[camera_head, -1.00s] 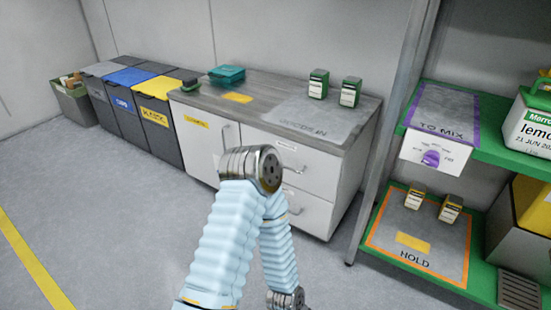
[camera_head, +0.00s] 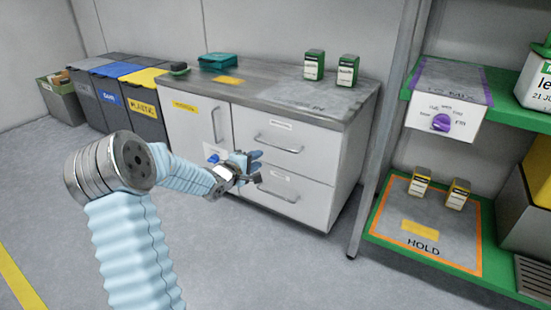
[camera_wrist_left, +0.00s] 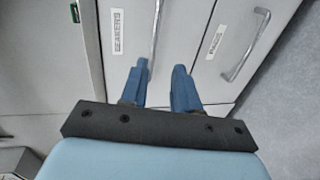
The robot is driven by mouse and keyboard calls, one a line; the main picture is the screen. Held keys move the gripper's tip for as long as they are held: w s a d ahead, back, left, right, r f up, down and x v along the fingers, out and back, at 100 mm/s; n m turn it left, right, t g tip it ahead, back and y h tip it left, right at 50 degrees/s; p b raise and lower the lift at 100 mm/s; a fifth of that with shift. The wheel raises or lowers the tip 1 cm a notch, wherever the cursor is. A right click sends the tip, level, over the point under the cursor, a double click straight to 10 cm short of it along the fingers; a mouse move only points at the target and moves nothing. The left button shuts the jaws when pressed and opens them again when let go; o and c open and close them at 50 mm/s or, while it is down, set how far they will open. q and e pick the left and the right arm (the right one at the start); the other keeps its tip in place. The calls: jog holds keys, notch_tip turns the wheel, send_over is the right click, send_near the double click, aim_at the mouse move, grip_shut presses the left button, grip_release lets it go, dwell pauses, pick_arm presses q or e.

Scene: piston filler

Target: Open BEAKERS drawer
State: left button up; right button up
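The BEAKERS drawer is the upper drawer (camera_head: 318,146) of the white cabinet, and it is shut. Its label is legible in the wrist view (camera_wrist_left: 117,32). Its bar handle (camera_head: 279,144) also shows in the wrist view (camera_wrist_left: 156,25). My left gripper (camera_head: 258,167) is open and empty, in front of the drawers and a little below the upper handle in the head view. In the wrist view its two blue fingers (camera_wrist_left: 162,72) are apart, with the end of the handle lying between their tips in the picture. Contact cannot be told. My right gripper is not in view.
The lower drawer (camera_head: 312,199), with its own handle (camera_head: 277,192), is shut. A cabinet door (camera_head: 190,130) is left of the drawers. Green-and-white containers (camera_head: 314,65) stand on the worktop. A green shelf rack (camera_head: 420,250) stands at the right. The floor in front is clear.

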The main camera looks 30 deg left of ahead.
aim_at(275, 146)
pick_arm(q)
jog(key=x, duration=0.4)
jog(key=b+x, duration=0.1)
jog(key=x, duration=0.4)
jog(key=r+b+x, duration=0.1)
jog(key=x, duration=0.3)
jog(key=shift+w+a, duration=0.35)
grip_shut()
